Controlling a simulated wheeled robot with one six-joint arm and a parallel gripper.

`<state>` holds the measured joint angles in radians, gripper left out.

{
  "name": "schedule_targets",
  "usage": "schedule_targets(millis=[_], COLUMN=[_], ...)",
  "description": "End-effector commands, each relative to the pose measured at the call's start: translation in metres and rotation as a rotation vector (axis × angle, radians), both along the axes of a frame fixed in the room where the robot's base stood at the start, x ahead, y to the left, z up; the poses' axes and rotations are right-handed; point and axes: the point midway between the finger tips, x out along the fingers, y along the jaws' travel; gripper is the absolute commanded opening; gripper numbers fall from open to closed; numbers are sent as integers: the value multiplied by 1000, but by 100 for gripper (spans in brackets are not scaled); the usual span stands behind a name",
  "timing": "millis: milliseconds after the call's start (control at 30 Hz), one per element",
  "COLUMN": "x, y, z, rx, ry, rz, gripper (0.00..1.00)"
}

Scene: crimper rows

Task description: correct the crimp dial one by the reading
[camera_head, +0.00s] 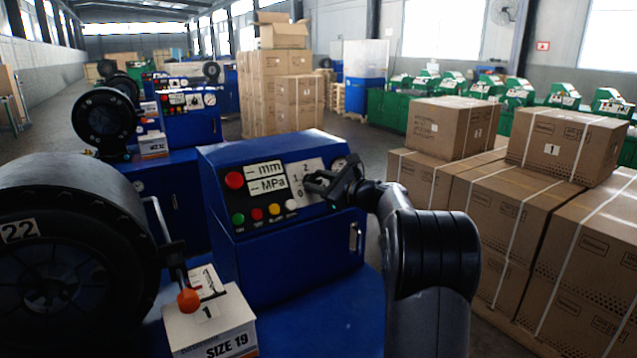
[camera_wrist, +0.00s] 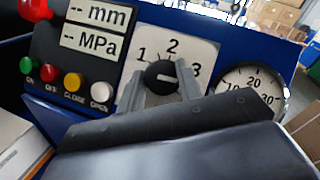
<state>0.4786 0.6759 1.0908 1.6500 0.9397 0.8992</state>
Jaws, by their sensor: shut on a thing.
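The crimp dial is a black round knob (camera_wrist: 158,73) on a white plate (camera_wrist: 195,50) marked 1, 2 and 3 in the wrist view. A short pale mark on the knob points roughly right, toward the 3 side. My gripper (camera_wrist: 161,84) is shut on the knob, one finger at each side. In the head view my gripper (camera_head: 325,186) covers most of the knob, in front of the blue control box (camera_head: 290,245). The mm display (camera_head: 264,169) and MPa display (camera_head: 268,185) show only dashes.
A round gauge (camera_wrist: 252,85) sits right of the dial. A red button (camera_head: 234,180) and several small coloured buttons are left. A white SIZE 19 box (camera_head: 210,325) and the crimper head (camera_head: 60,250) marked 22 stand at left. Stacked cartons (camera_head: 470,195) stand close at right.

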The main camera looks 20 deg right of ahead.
Motion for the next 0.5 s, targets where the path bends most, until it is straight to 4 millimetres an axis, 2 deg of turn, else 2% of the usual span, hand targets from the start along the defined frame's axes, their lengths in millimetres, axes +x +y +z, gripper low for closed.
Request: schedule_targets(millis=[500], x=[1], y=[-2], z=[3], rx=[-301], ry=[-58], rz=[203], gripper=[11])
